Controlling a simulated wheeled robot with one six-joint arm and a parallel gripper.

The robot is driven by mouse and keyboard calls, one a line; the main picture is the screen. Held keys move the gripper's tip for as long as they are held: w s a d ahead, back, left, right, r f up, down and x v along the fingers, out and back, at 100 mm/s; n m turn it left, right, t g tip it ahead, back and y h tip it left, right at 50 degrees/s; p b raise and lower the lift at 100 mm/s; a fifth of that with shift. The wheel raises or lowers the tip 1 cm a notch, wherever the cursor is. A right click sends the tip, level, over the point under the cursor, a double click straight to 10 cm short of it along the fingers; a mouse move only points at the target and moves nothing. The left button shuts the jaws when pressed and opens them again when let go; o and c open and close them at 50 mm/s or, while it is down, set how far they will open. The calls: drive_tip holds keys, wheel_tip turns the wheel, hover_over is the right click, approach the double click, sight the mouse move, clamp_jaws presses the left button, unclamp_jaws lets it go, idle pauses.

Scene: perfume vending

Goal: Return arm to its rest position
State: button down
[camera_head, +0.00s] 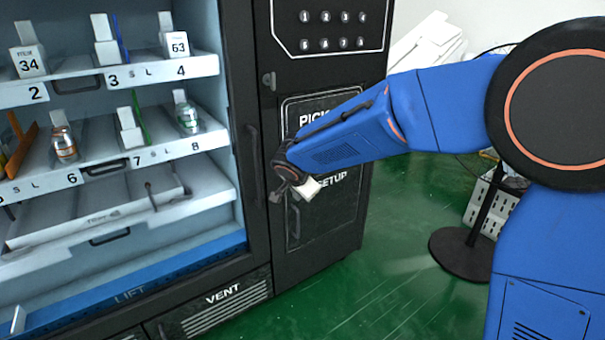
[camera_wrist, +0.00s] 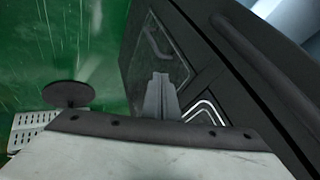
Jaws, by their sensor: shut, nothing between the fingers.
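My blue arm (camera_head: 350,135) reaches leftward in the head view, bent at the elbow, in front of the black right-hand panel of the vending machine (camera_head: 320,230). My gripper (camera_head: 277,195) is at its far end, small and partly hidden, near the pickup door (camera_head: 330,205) and the dark vertical handle. In the wrist view my gripper (camera_wrist: 160,82) shows its two grey fingers together, with nothing between them. Behind the fingers is the dark machine front. I cannot tell the exact gap between gripper and panel.
White shelves (camera_head: 110,160) with small boxes and bottles stand on the left, above a blue lift strip (camera_head: 130,290). A keypad (camera_head: 330,30) is above the pickup door. A round black stand base (camera_head: 462,252) is on the right. Green floor (camera_head: 390,270) is open between.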

drive_tip(key=s+d+r+n, duration=0.1)
drive_tip(key=s+d+r, duration=0.3)
drive_tip(key=d, duration=0.5)
drive_tip(key=s+d+r+n+g+h, duration=0.1)
drive_tip(key=s+d, duration=0.5)
drive_tip(key=d, duration=0.2)
drive_tip(key=s+d+r+n, duration=0.1)
drive_tip(key=s+d+r, duration=0.3)
drive_tip(key=d, duration=0.5)
drive_tip(key=s+d+f+n, duration=0.1)
drive_tip(key=s+d, duration=0.2)
drive_tip(key=s, duration=0.5)
drive_tip(key=s+d+f+n+g, duration=0.1)
drive_tip(key=s+d+f+n, duration=0.1)
drive_tip(key=s, duration=0.6)
drive_tip(key=s+d+f+n, duration=0.2)
drive_tip(key=s+d, duration=0.2)
drive_tip(key=s, duration=0.4)
drive_tip(key=shift+d+g+y, duration=0.2)
drive_tip(key=shift+g+y, duration=0.1)
